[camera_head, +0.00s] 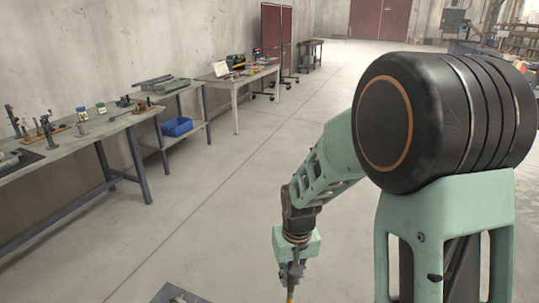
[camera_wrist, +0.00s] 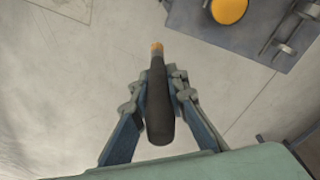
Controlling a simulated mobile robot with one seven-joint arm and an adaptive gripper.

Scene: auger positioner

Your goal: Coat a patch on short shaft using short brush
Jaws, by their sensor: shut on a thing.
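My gripper (camera_head: 291,275) hangs low over open floor in the head view. In the wrist view, my gripper (camera_wrist: 157,86) is shut around a short brush (camera_wrist: 157,108) with a dark handle and an orange-tan tip. The brush tip (camera_head: 290,297) also shows below the fingers in the head view, pointing down. I cannot pick out the short shaft with certainty. A grey rod-like part (camera_wrist: 284,46) lies on a dark grey plate (camera_wrist: 190,15) at the upper right of the wrist view, apart from the brush.
A round yellow-orange thing (camera_wrist: 229,10) is on the same plate. A dark plate edge (camera_head: 168,295) shows at the bottom of the head view. A long workbench (camera_head: 75,142) with several tools stands left. A blue bin (camera_head: 176,127) sits on a lower shelf. Floor between is clear.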

